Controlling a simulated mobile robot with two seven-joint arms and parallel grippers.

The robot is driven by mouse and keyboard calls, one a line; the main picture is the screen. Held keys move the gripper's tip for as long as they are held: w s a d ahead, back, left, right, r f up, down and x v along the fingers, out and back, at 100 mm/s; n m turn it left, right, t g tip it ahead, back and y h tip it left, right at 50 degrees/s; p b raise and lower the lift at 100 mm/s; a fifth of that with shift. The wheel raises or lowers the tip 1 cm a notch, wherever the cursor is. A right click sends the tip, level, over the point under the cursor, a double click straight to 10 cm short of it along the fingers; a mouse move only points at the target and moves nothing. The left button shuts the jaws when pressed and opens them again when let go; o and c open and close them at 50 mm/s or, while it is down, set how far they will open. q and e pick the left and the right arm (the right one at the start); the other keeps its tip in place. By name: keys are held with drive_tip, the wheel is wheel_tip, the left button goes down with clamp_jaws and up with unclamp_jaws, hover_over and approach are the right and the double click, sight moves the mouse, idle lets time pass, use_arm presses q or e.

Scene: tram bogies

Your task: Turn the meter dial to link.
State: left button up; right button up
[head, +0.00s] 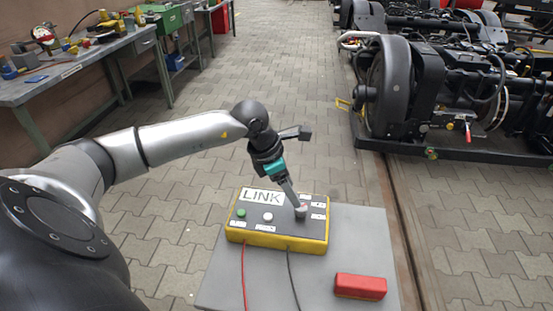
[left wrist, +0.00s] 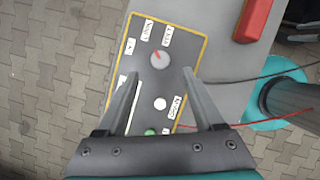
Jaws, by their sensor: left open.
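The meter is a yellow box with a dark face (head: 283,228), lying on a grey tabletop. Its dial is a round grey knob (left wrist: 159,60) with a red mark that appears to point toward the upper left in the left wrist view. Small white labels surround it; the middle one (left wrist: 147,29) seems to read LINK, the others are hard to read. A larger white LINK plate (head: 262,197) is at the back of the meter. My left gripper (left wrist: 161,72) is open, pointing down at the dial, which shows between and just beyond its fingertips. Contact cannot be told. My right gripper is out of view.
A red block (head: 360,286) lies on the grey tabletop (head: 355,235) right of the meter. A red lead (head: 244,275) and a dark lead (head: 291,272) run from its front. A workbench (head: 75,62) stands back left, bogies (head: 420,90) back right. Paved floor between is clear.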

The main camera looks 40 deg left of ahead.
use_arm(q)
drive_tip(key=p+v, duration=0.2)
drive_tip(key=v, duration=0.6)
drive_tip(key=shift+r, duration=0.3)
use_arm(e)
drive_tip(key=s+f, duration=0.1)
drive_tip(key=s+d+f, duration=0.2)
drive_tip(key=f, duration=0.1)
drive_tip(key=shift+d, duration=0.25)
use_arm(q)
drive_tip(key=shift+s, duration=0.15)
